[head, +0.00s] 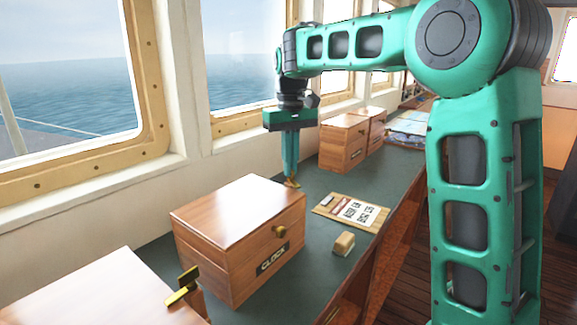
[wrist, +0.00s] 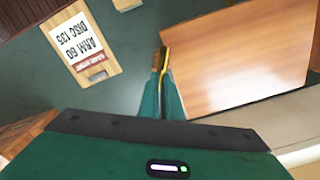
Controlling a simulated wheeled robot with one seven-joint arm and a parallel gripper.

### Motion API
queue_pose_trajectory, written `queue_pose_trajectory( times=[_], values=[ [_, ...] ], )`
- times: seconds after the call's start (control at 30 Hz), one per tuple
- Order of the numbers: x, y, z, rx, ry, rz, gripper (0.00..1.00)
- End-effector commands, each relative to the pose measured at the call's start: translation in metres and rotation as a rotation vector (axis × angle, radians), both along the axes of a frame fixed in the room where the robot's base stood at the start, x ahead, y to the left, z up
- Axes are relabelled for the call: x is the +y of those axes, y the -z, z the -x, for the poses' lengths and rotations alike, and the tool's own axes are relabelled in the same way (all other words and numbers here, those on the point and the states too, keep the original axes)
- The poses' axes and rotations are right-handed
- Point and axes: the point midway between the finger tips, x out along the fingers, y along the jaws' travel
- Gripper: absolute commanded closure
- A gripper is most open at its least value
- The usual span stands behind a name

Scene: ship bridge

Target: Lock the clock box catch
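The clock box (head: 235,240) is a closed wooden box with a CLOCK label and a round brass knob on its front. Its lid fills the upper right of the wrist view (wrist: 240,60). A brass catch (wrist: 164,62) stands at the side of the box, at its far right end in the head view. My gripper (head: 291,182) points down there. In the wrist view its narrow fingers (wrist: 162,98) lie close on both sides of the brass catch and appear shut on it. The fingers partly hide the catch, so its exact position is unclear.
A second wooden box (head: 95,290) with a brass catch (head: 182,286) is at the front left. More wooden boxes (head: 345,140) stand farther along the green counter. A clipboard card (head: 350,211) and a small wooden block (head: 343,243) lie right of the clock box. Windows line the left.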

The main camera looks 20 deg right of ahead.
Motion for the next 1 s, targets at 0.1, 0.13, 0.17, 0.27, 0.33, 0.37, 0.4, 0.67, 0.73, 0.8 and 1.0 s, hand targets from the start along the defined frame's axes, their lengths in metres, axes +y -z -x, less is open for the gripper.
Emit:
queue_pose_trajectory(
  times=[0.1,0.13,0.17,0.27,0.33,0.37,0.4,0.67,0.73,0.8,1.0],
  values=[
    [-0.0015,-0.0015,-0.0016,-0.006,0.115,0.001,1.00],
    [-0.0014,-0.0015,-0.0017,-0.006,0.144,0.001,1.00],
    [-0.0014,-0.0016,-0.0017,-0.007,0.173,0.001,1.00],
    [-0.0012,-0.0017,-0.0017,-0.007,0.267,0.000,1.00],
    [-0.0010,-0.0019,-0.0018,-0.007,0.333,0.000,1.00],
    [-0.0010,-0.0019,-0.0018,-0.008,0.361,0.000,1.00],
    [-0.0009,-0.0020,-0.0019,-0.008,0.399,0.000,1.00],
    [-0.0001,-0.0025,-0.0022,-0.010,0.644,-0.001,1.00],
    [0.0006,-0.0027,-0.0024,-0.011,0.707,-0.001,1.00],
    [0.0007,-0.0029,-0.0025,-0.011,0.767,-0.002,1.00],
    [0.0014,-0.0033,-0.0029,-0.013,0.917,-0.003,1.00]
  ],
)
